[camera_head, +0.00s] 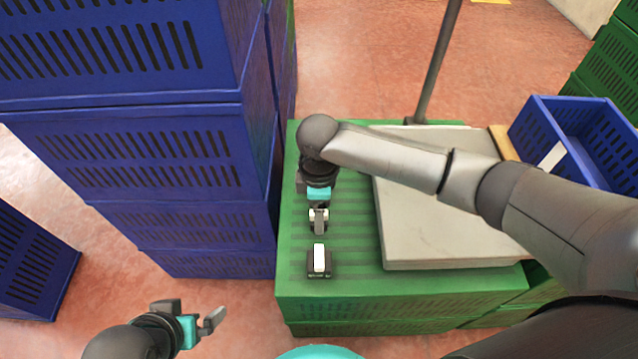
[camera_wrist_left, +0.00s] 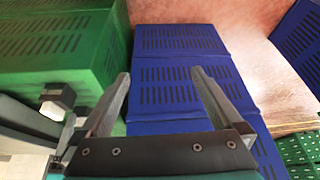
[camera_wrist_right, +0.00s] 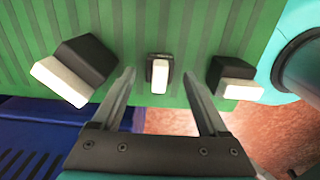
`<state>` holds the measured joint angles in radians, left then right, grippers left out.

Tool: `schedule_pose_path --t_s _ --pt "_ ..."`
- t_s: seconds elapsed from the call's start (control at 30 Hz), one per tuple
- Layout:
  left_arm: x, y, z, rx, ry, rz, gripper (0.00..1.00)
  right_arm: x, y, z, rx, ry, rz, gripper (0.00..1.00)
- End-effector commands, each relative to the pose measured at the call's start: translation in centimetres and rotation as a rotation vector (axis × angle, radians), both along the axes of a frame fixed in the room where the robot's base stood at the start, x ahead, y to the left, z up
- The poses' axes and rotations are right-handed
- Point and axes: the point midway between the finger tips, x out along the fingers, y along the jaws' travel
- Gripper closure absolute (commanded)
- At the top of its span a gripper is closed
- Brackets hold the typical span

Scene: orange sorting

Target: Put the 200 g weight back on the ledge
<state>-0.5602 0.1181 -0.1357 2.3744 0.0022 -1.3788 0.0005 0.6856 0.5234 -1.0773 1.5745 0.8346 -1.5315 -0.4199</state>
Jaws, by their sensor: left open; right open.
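Three black-and-white weights stand in a row on the ledge, the ribbed green strip (camera_head: 345,270) beside the scale. In the right wrist view they are a large left weight (camera_wrist_right: 75,70), a small middle weight (camera_wrist_right: 158,78) and a right weight (camera_wrist_right: 234,80). The nearest one also shows in the head view (camera_head: 319,261). No mark is readable, so I cannot tell which is 200 g. My right gripper (camera_head: 318,222) points down, open, its fingers to either side of the middle weight without visible contact. My left gripper (camera_head: 212,318) is open and empty, low at the left.
The grey scale platform (camera_head: 450,235) with its pole (camera_head: 438,60) stands on the green crate right of the weights, bare where visible. Tall blue crates (camera_head: 150,160) rise close on the left. An open blue crate (camera_head: 575,140) is at the right. Red floor shows between.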

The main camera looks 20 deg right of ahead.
Motion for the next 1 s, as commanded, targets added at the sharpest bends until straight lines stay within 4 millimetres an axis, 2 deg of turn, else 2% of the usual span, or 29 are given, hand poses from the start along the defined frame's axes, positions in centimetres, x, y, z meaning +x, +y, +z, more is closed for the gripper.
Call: schedule_pose_path --t_s 0.03,0.07,0.6,0.8,1.0 --pt "-0.2 0.3 -0.1 0.009 0.031 0.006 0.0 0.1 0.0 1.3 -0.001 -0.002 0.0 0.23" --pt "-0.3 0.4 -0.5 0.013 0.045 0.008 0.0 0.1 0.0 1.8 -0.001 -0.002 0.0 0.23" --pt "-1.3 0.4 -7.1 0.024 0.132 0.002 0.0 0.0 0.0 7.3 0.001 -0.001 0.0 0.23" --pt "-2.1 0.6 -8.9 0.028 0.159 0.0 0.0 0.0 0.0 9.1 0.0 -0.001 0.0 0.23" --pt "-2.6 0.6 -9.8 0.029 0.171 0.0 0.0 0.0 0.0 9.9 0.0 0.0 -0.001 0.23"
